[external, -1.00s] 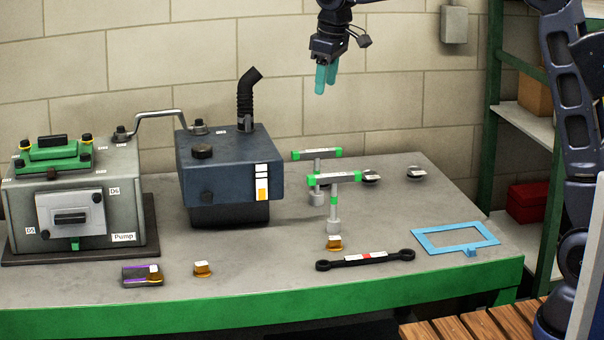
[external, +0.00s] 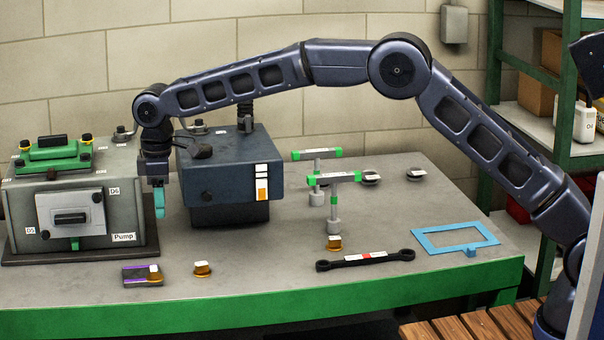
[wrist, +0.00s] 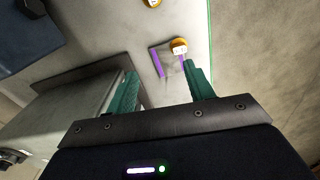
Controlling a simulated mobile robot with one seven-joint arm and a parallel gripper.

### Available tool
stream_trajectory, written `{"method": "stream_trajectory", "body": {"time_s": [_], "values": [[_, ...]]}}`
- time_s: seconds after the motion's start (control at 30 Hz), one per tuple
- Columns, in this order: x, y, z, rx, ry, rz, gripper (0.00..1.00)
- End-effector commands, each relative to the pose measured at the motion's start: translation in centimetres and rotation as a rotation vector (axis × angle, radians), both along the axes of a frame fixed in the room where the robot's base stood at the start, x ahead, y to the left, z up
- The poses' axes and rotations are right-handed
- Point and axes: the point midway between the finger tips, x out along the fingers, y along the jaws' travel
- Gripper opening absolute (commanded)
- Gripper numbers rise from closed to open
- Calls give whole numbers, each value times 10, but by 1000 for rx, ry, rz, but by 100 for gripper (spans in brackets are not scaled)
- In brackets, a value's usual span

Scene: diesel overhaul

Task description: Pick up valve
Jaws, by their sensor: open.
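No readable label marks the valve, so I cannot tell which part it is. A small brass piece with a white tag (external: 154,276) sits at the right end of a dark plate with purple stripes (external: 134,276). This brass piece (wrist: 180,46) and plate (wrist: 157,63) also show in the wrist view, ahead of the fingertips. A similar brass piece (external: 202,269) lies to the right, and another (external: 334,243) near the T-shaped parts. My gripper (external: 159,205) is open and empty, pointing down above the bench beside the pump. Its teal fingers (wrist: 160,76) stand apart in the wrist view.
The grey pump (external: 120,190) stands close left of my gripper. A dark blue box (external: 230,175) stands to its right. The bench front is mostly clear.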

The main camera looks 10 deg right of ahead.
Motion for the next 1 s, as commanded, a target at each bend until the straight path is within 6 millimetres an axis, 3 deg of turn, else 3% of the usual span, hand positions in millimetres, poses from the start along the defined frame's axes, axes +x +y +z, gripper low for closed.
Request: {"method": "stream_trajectory", "body": {"time_s": [0.1, 0.23, 0.37, 0.7, 1.0], "values": [[-19, 23, -20, -8, 6, 39, 53], [-28, 32, -30, -13, 9, 57, 53], [-29, 34, -38, -14, 9, 60, 53], [-30, 33, -82, -14, 9, 60, 53], [-33, 32, -103, -15, 10, 60, 53]]}}
